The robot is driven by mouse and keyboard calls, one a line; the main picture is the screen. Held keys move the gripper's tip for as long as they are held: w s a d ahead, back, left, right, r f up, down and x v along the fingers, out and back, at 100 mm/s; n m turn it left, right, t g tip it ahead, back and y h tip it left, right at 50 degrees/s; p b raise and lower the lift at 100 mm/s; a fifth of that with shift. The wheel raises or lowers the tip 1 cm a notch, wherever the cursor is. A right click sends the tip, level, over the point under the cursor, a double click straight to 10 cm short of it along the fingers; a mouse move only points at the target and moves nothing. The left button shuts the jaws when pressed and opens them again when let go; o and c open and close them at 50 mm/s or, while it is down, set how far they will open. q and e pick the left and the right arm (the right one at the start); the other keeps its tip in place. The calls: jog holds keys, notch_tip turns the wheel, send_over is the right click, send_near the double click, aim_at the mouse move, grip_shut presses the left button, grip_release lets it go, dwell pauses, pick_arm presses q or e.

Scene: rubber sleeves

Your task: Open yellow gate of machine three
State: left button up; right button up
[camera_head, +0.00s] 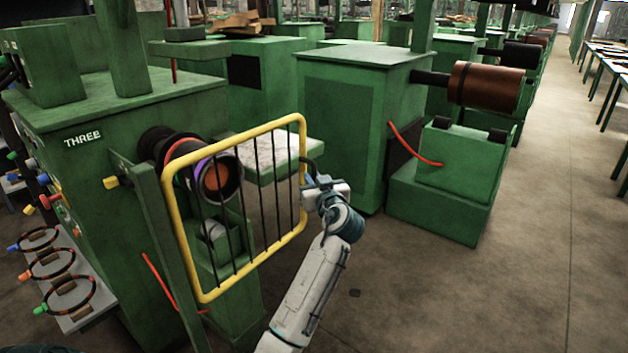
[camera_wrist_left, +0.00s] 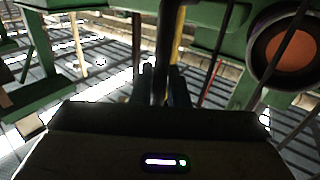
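The yellow gate (camera_head: 253,126), a rounded frame with dark vertical bars, stands upright on a green post in front of the rollers of machine three (camera_head: 150,107), marked "THREE". My left gripper (camera_head: 312,182) is at the gate's right edge, about mid-height. In the left wrist view its two dark fingers (camera_wrist_left: 163,88) stand close together, with a dark upright bar between them and a yellow strip of the gate (camera_wrist_left: 179,35) just behind. Whether they press on the bar is unclear. My right gripper is not in view.
Left of the gate is a rack with several ringed sleeves (camera_head: 62,290). A green machine with a brown roller (camera_head: 484,87) stands at the right. The floor (camera_head: 430,290) right of my left arm is clear.

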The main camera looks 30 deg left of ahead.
pick_arm(q)
grip_shut()
jog(key=shift+d, duration=0.1)
